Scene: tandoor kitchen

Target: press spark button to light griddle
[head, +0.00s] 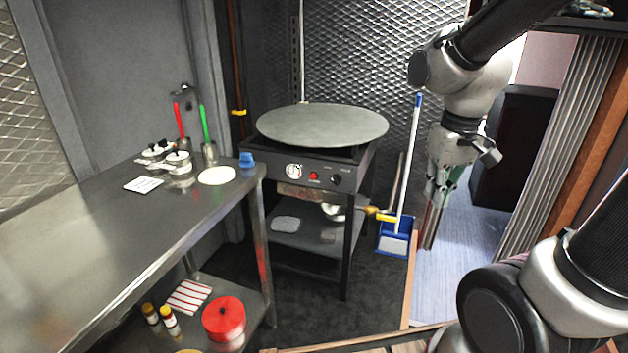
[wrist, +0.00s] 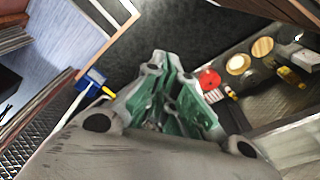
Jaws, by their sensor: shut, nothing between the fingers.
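The round flat griddle (head: 322,126) sits on a black stand in the middle of the head view. Its front panel (head: 268,168) has a white-ringed dial (head: 294,171), a small red button (head: 313,176) and a black knob or button (head: 336,180), left to right. The labels are too small to read, so I cannot tell by them which is the spark button. No flame shows. My gripper (head: 430,240) hangs pointing down to the right of the griddle, apart from the panel. In the wrist view my gripper (wrist: 165,62) is shut and empty; the panel does not show there.
A blue dustpan (head: 394,240) with a long handle stands between griddle and gripper. Dark floor before the griddle is clear.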

